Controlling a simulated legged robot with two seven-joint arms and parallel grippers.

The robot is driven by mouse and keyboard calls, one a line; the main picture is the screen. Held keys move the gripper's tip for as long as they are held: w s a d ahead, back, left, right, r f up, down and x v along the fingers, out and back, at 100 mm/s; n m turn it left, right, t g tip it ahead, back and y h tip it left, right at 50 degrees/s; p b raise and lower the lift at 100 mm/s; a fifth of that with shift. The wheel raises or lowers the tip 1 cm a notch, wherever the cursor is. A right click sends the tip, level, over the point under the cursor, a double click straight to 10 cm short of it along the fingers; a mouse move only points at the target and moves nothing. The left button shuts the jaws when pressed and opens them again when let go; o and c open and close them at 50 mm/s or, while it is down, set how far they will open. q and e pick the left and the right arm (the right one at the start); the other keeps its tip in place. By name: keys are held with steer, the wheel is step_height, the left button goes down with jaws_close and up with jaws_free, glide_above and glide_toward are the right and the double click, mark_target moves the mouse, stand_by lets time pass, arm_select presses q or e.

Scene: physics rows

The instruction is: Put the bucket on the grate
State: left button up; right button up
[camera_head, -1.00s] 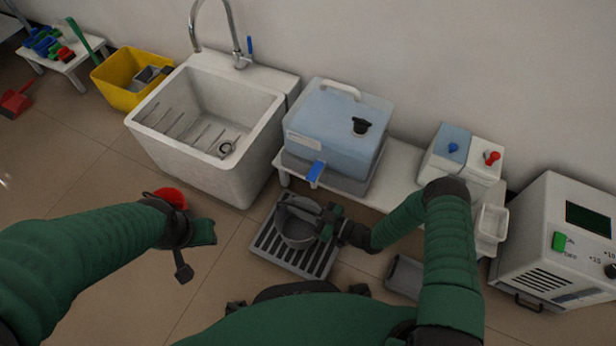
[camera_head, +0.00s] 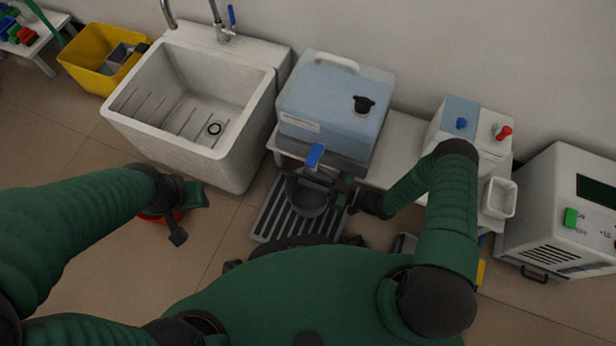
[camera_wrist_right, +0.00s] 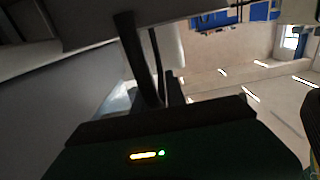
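The grey bucket (camera_head: 309,200) is in the head view, over the back part of the slatted grate (camera_head: 272,222) and just below the blue tap (camera_head: 314,156) of the water tank. I cannot tell whether its bottom touches the slats. My right gripper (camera_head: 338,190) is at the bucket's right side and looks shut on its rim or handle. In the right wrist view its dark fingers (camera_wrist_right: 148,65) stand close together beside a grey surface. My left gripper (camera_head: 190,212) is open and empty, left of the grate and above the floor.
The blue tank (camera_head: 335,105) stands on a low white bench (camera_head: 400,145) behind the grate. A white sink (camera_head: 185,110) is at left, a yellow bin (camera_head: 85,72) beyond it. A red object (camera_head: 160,216) is partly hidden by my left wrist. A white machine (camera_head: 560,215) stands at right.

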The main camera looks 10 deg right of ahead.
steer(key=shift+r, duration=0.1)
steer(key=shift+a, duration=0.2)
steer(key=shift+r, duration=0.25)
steer(key=p+v, duration=0.3)
steer(key=v, duration=0.9)
steer(key=shift+p, duration=0.3)
steer(key=shift+f, duration=0.15)
